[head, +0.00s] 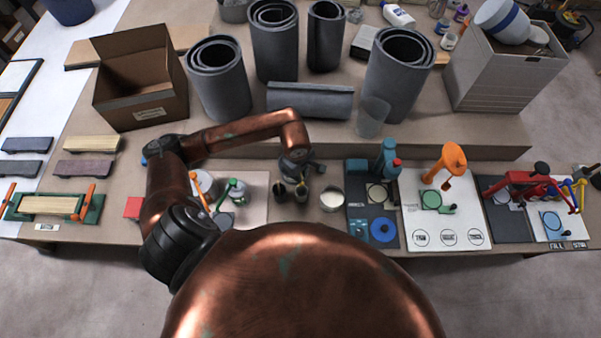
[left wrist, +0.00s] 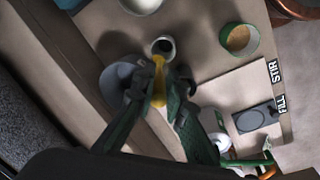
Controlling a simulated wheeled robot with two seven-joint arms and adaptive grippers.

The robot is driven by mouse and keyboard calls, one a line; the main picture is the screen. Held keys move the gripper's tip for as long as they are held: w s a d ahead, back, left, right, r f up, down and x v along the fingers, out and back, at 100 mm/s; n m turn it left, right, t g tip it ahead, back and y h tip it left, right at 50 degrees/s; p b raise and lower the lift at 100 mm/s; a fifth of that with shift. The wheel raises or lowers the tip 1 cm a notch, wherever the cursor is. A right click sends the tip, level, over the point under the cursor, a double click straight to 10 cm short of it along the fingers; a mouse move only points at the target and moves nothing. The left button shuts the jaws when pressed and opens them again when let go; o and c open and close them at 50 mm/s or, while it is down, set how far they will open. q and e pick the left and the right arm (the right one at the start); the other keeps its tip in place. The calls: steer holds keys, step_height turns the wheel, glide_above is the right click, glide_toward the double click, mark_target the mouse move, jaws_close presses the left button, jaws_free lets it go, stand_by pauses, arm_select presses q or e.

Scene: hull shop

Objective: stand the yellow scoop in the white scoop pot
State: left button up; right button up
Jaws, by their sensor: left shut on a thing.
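My left gripper (left wrist: 160,86) is shut on the yellow scoop (left wrist: 158,97), whose yellow body shows between the dark green fingers in the left wrist view. The white scoop pot (left wrist: 163,47) is a small round pot with a pale rim and dark inside, just above the fingertips in that picture. The scoop appears beside or over the pot's near side; whether it touches the pot cannot be told. In the head view my left gripper (head: 291,180) points down over the bench, and the scoop there is too small to make out clearly. My right gripper is not in view.
A round bowl with pale contents (head: 331,198) stands to the right of the gripper; a tan-filled bowl (left wrist: 240,40) shows in the wrist view. A pale mat (head: 257,208) with handled tools lies left.

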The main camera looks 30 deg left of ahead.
mark_target(301, 184)
arm_select(q)
steer(key=shift+f+b, duration=0.35)
steer(key=shift+f, duration=0.55)
steer(key=shift+f+b, duration=0.7)
steer(key=shift+f, duration=0.6)
step_height(301, 184, down, 3)
steer(key=b, duration=0.2)
steer(key=shift+f+b, duration=0.1)
steer(key=shift+b, duration=0.3)
steer(key=shift+f+b, duration=1.2)
steer(key=shift+f, duration=0.25)
steer(key=o, duration=0.9)
steer(key=shift+c, duration=0.2)
steer(key=o, duration=0.8)
